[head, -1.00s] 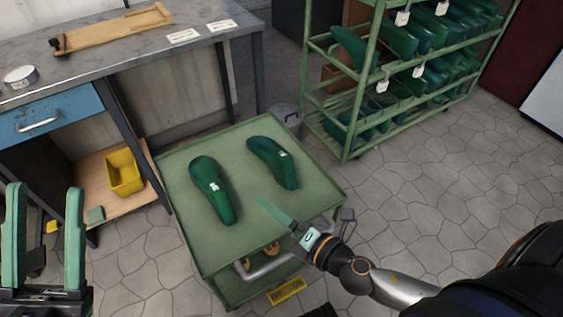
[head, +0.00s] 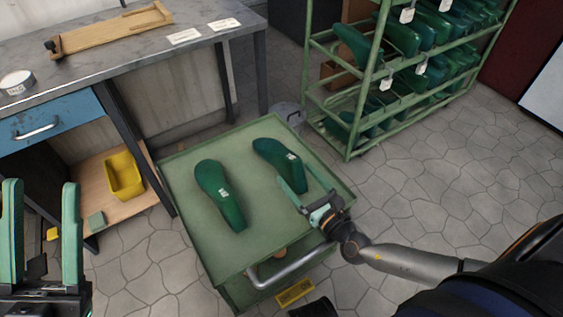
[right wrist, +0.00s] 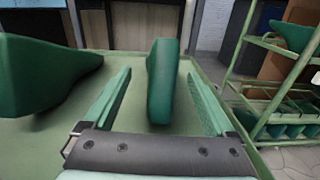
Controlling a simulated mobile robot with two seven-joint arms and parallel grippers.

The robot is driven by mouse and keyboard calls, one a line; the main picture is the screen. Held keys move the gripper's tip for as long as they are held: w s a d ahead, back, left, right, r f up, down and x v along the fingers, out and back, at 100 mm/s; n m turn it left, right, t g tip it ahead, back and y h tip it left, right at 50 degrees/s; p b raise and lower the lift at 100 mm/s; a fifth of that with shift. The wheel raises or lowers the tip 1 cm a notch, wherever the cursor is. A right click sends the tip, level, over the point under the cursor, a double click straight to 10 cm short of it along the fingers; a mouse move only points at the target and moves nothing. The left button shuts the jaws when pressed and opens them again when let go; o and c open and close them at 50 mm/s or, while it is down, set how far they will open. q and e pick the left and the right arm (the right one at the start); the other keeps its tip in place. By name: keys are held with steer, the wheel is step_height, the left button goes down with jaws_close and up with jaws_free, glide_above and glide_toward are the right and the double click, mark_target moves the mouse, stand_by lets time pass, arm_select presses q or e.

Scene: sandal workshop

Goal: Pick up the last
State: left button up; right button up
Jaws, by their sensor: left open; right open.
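Two dark green shoe lasts lie on the green cart top (head: 185,165). The left last (head: 219,193) has a white label; it also shows at the left of the right wrist view (right wrist: 40,72). In the right wrist view, this last (right wrist: 162,80) stands between the two open fingers with gaps on both sides. My right gripper (head: 306,190) is open at the near end of the right last. My left gripper (head: 42,235) is open and empty at the lower left, away from the cart.
A green rack (head: 345,140) with several lasts stands behind and right of the cart. A grey workbench (head: 120,62) with a wooden fixture (head: 110,30) is at the upper left. A yellow bin (head: 124,176) sits on the low shelf. Tiled floor is clear at right.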

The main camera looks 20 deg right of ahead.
mark_target(283, 153)
steer(key=w, duration=0.3)
steer(key=w+r, duration=0.1)
steer(key=w, duration=0.1)
steer(key=shift+w+a, duration=0.1)
steer(key=shift+w, duration=0.2)
steer(key=shift+c, duration=0.2)
steer(key=c, duration=1.4)
steer(key=shift+r, duration=0.1)
steer(key=shift+r, duration=0.1)
